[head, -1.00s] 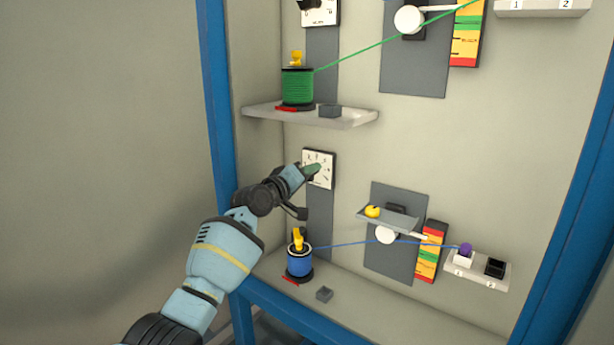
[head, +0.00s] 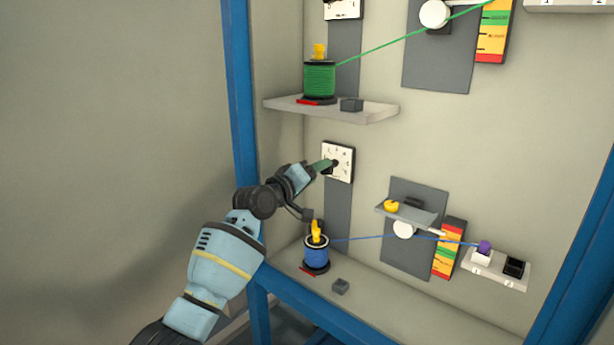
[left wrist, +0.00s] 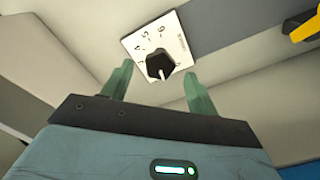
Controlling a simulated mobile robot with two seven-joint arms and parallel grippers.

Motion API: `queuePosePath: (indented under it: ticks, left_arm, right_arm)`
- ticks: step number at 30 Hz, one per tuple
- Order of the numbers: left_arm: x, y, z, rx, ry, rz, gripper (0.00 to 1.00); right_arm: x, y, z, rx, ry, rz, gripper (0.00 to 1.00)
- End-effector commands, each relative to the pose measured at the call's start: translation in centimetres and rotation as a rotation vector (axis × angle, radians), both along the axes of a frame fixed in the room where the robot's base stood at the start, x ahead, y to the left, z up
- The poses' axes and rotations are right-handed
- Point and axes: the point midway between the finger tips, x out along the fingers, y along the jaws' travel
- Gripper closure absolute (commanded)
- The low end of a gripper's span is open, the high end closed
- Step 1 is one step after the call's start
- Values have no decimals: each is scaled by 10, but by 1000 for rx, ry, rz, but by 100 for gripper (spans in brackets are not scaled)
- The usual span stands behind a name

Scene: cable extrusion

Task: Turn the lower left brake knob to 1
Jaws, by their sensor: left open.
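The lower left brake knob is a black knob on a white numbered dial plate (head: 341,156) on the back wall, above the blue spool. In the left wrist view the black knob (left wrist: 160,66) carries a white pointer line, and the numbers 4, 5 and 6 are legible on the plate. My left gripper (head: 326,166) is in front of the dial. In the left wrist view its green fingers (left wrist: 160,90) are open, one on each side of the knob, with gaps to it. I cannot tell how far the fingertips reach along the knob. My right gripper is out of view.
Below the dial stands a blue spool (head: 316,253) with a yellow top, its cable running right. Above is a shelf (head: 370,112) with a green spool (head: 319,80). A small grey shelf (head: 418,215) and a coloured scale (head: 449,248) are to the right. Blue frame posts flank the panel.

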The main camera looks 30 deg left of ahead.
Motion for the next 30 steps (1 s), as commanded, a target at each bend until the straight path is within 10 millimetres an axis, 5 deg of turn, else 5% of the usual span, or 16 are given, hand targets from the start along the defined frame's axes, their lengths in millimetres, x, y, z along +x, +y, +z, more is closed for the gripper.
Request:
queuePosePath:
  ticks: [9, 30]
  left_arm:
    - [-27, 4, 0, 2, 0, 1, 41]
    - [-31, 2, -8, 11, 11, 0, 41]
  right_arm:
    - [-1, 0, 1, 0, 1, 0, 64]
    - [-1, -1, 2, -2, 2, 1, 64]
